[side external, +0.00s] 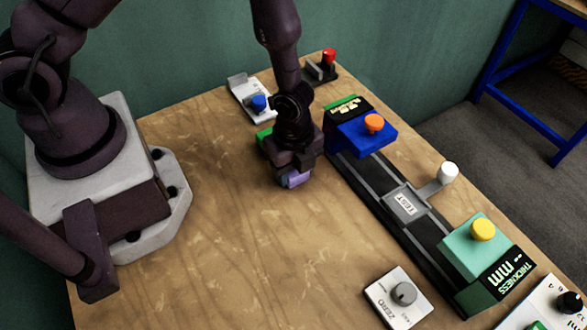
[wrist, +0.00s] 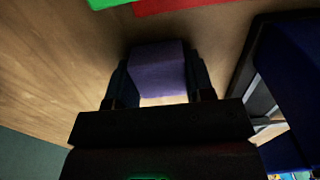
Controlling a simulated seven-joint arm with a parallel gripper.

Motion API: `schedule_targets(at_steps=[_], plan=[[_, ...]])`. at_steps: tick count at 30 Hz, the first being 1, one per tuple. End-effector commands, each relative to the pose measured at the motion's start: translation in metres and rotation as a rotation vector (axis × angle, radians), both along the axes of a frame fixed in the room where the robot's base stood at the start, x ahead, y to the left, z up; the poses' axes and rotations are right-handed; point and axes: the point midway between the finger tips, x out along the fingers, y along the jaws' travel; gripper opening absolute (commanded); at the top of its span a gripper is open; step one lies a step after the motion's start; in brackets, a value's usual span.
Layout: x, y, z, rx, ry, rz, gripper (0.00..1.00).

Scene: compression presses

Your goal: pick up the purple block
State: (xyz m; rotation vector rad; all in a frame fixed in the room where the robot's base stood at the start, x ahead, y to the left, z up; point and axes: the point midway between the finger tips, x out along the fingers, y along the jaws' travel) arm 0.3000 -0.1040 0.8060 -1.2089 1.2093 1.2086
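The purple block (wrist: 157,68) sits between the two fingers of my gripper (wrist: 158,85) in the wrist view, with a finger against each side. In the side external view the purple block (side external: 295,179) shows below my gripper (side external: 291,172), partly hidden by it. The gripper points down and looks shut on the block. Whether the block touches the wooden table (side external: 220,215) or hangs just above it, I cannot tell.
A green block (side external: 265,138) lies behind my gripper; green (wrist: 108,3) and red (wrist: 180,5) pieces show in the wrist view. A blue press block (side external: 362,138) and its rail stand close on the right. A grey-white switch box (side external: 246,92) is behind. The table's front left is clear.

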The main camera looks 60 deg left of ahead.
Motion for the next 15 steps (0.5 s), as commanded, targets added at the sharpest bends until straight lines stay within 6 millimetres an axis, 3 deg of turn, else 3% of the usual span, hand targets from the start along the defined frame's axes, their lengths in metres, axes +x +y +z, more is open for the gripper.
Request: schedule_targets(at_steps=[3,15], plan=[[0.0000,0.0000,0.0002,0.000,0.000,0.000,0.26],[0.0007,-0.0001,0.0042,-0.001,-0.002,0.002,0.26]])
